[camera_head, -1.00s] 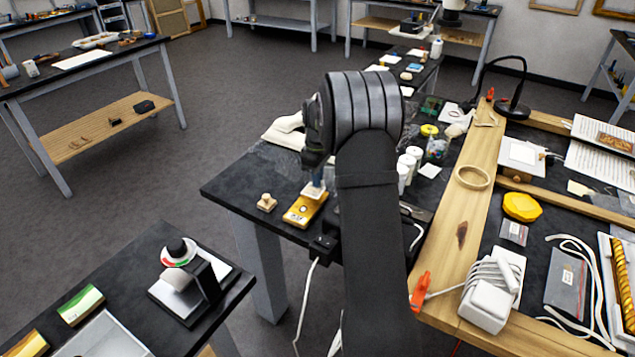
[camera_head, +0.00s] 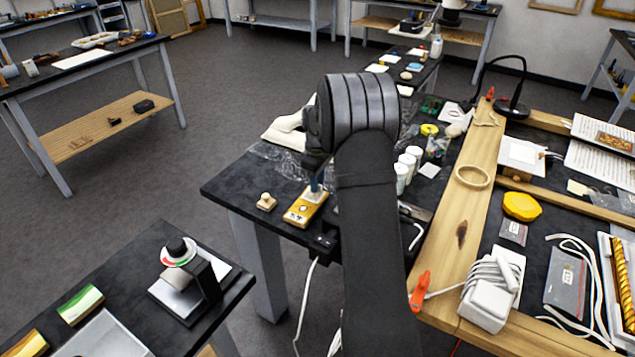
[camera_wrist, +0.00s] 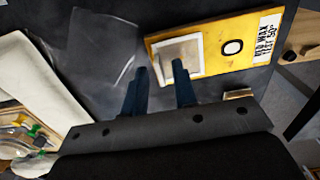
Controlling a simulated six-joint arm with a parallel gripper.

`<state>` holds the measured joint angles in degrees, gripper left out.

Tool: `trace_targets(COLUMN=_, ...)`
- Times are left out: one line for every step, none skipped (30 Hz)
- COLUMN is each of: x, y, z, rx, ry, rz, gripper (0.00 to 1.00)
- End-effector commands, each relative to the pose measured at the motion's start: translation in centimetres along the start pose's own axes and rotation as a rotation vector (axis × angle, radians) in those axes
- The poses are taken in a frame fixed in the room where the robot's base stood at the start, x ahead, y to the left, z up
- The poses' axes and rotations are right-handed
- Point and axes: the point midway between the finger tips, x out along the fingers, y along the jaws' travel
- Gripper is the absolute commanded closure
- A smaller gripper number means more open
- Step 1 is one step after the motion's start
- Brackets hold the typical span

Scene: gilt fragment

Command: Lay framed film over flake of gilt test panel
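The yellow gilt test panel (camera_head: 298,216) lies near the left end of the black bench. In the wrist view the panel (camera_wrist: 218,58) carries a printed label and a pale, dark-rimmed oval. A white-framed film (camera_wrist: 190,47) overlaps the panel's left part in the wrist view; whether it lies flat or hovers slightly is unclear. My gripper (camera_wrist: 160,66) has its two blue fingers apart at the frame's near left corner. One finger is just outside the frame and the other overlaps it in view. In the head view my gripper (camera_head: 315,184) is low over the panel. No flake is distinguishable.
A small wooden knob (camera_head: 266,202) stands left of the panel. A crumpled clear sheet (camera_wrist: 100,48) and a pale pad (camera_wrist: 38,90) lie beside it. White bottles (camera_head: 404,172) stand behind my arm. A black box with a cable (camera_head: 323,242) is at the front edge.

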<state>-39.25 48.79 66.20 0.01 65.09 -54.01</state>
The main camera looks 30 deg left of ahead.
Motion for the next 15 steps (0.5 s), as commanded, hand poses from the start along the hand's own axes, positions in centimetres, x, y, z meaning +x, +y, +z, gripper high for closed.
trace_targets(x=-0.7, y=0.1, z=0.0, rx=0.0, ry=0.001, rz=0.002, gripper=0.74)
trace_targets(x=-1.1, y=0.1, z=-0.1, rx=0.0, ry=0.002, rz=0.003, gripper=0.74)
trace_targets(x=-1.9, y=0.1, z=-0.1, rx=0.0, ry=0.003, rz=0.004, gripper=0.74)
trace_targets(x=-2.5, y=0.1, z=-0.1, rx=0.0, ry=0.003, rz=0.004, gripper=0.74)
trace_targets(x=-3.1, y=0.1, z=-0.1, rx=0.0, ry=0.004, rz=0.005, gripper=0.74)
trace_targets(x=-4.0, y=0.1, z=-0.1, rx=0.0, ry=0.003, rz=0.005, gripper=0.74)
trace_targets(x=-4.7, y=0.1, z=-0.1, rx=0.0, ry=0.003, rz=0.005, gripper=0.74)
trace_targets(x=-5.4, y=0.1, z=-0.1, rx=0.0, ry=0.004, rz=0.005, gripper=0.74)
trace_targets(x=-6.3, y=0.1, z=-0.1, rx=0.0, ry=0.003, rz=0.005, gripper=0.74)
trace_targets(x=-6.9, y=0.1, z=-0.1, rx=0.0, ry=0.004, rz=0.005, gripper=0.74)
trace_targets(x=-7.5, y=0.1, z=-0.1, rx=0.0, ry=0.003, rz=0.004, gripper=0.74)
trace_targets(x=-8.3, y=0.1, z=-0.1, rx=0.0, ry=0.003, rz=0.004, gripper=0.74)
trace_targets(x=-8.9, y=0.1, z=0.0, rx=0.0, ry=0.003, rz=0.004, gripper=0.74)
trace_targets(x=-9.4, y=0.1, z=0.0, rx=0.0, ry=0.003, rz=0.004, gripper=0.74)
trace_targets(x=-9.9, y=0.1, z=0.0, rx=0.0, ry=0.002, rz=0.003, gripper=0.74)
